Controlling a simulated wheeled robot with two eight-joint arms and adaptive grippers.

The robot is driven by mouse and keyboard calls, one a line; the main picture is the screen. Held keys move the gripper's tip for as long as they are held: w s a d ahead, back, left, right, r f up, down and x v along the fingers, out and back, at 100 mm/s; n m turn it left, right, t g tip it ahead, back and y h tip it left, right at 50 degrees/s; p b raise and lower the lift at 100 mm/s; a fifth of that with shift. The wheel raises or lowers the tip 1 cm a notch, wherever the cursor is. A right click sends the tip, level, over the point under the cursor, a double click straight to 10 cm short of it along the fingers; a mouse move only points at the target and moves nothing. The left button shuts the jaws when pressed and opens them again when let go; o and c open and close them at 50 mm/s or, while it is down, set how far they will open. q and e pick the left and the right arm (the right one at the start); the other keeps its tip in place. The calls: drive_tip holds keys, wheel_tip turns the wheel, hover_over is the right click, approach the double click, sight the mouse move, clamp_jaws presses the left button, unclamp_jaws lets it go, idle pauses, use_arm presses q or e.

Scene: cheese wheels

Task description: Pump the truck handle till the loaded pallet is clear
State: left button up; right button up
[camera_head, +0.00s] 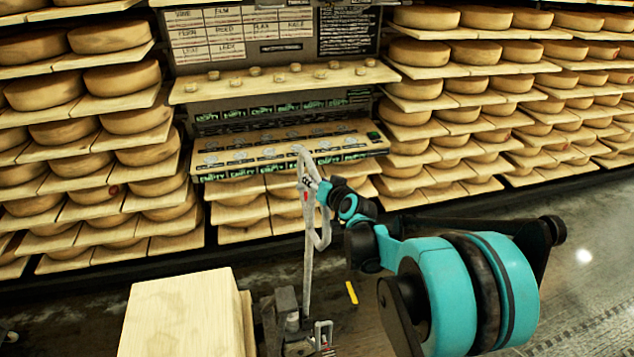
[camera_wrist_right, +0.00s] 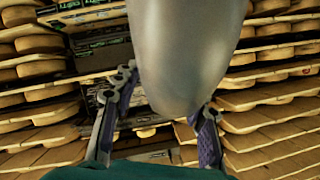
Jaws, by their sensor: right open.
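The truck handle (camera_head: 308,245) is a pale grey loop on a long bar, standing nearly upright in the middle of the head view. Its lower end meets the truck's dark pump unit (camera_head: 291,322). My right gripper (camera_head: 322,188) is at the upper part of the handle. In the right wrist view the open fingers (camera_wrist_right: 168,92) stand on either side of a thick grey bar of the handle (camera_wrist_right: 187,45), with gaps visible. A pale block-shaped load (camera_head: 180,315) is at the bottom left; the pallet under it is hidden. My left gripper is out of view.
Shelves of cheese wheels (camera_head: 120,78) line the back wall. A wooden ledge with small samples (camera_head: 285,82) and a sloped label panel (camera_head: 290,145) stand in the middle. A yellow floor mark (camera_head: 351,292) lies right of the handle. Open floor (camera_head: 590,290) is at the right.

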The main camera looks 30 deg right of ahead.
drive_tip(key=v, duration=1.2)
idle(0.3)
